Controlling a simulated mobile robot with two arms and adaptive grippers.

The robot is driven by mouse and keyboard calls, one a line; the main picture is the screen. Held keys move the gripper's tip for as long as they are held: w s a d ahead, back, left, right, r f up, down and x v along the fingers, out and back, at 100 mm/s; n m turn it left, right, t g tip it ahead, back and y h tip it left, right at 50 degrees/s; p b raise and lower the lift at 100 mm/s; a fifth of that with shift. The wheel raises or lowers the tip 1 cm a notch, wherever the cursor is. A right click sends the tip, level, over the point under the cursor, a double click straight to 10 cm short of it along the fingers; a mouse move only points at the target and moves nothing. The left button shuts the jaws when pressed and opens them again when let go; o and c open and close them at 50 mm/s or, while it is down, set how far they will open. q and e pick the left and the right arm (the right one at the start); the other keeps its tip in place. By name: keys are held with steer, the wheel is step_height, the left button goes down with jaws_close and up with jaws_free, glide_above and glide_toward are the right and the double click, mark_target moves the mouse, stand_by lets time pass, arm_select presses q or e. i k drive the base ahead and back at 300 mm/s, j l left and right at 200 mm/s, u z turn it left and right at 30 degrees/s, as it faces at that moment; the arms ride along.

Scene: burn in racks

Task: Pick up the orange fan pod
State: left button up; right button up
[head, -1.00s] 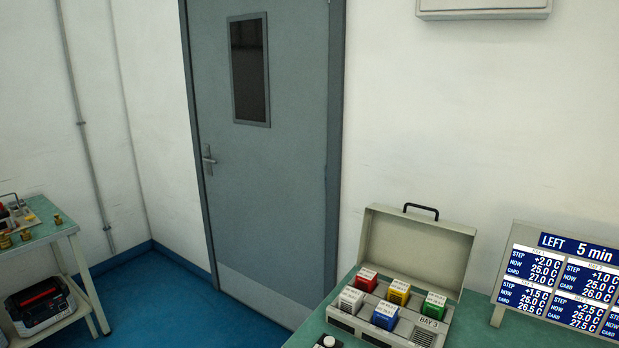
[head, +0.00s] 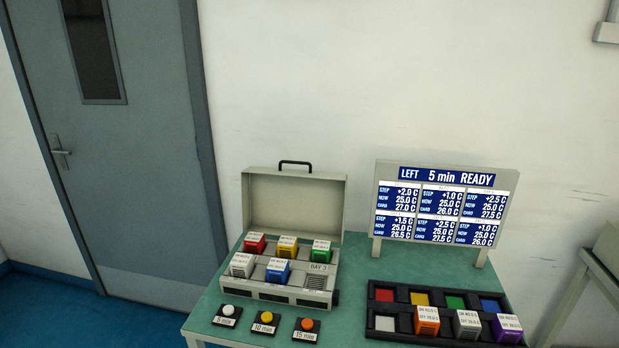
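The orange fan pod (head: 427,321) is a small block with a white label on top and orange sides. It sits in the front row of the black tray (head: 368,327) on the green table, at the right of the head view. A pod with grey sides (head: 467,324) and a purple pod (head: 507,329) stand to its right in the same row. Neither of my grippers is in view.
An open case (head: 290,287) marked DAY 3 holds several coloured pods at the table's middle. White, yellow and orange buttons (head: 307,324) line the front left. A display board (head: 445,205) reading "LEFT 5 min READY" stands behind the tray. A grey door (head: 130,180) is at left.

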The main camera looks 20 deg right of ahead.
mark_target(427, 321)
steer(key=z, duration=1.55)
steer(key=i+j+z, duration=0.1)
steer(key=j, duration=0.25)
steer(key=i+j, duration=0.25)
steer(key=i+j+z, duration=0.15)
steer(key=j, duration=0.3)
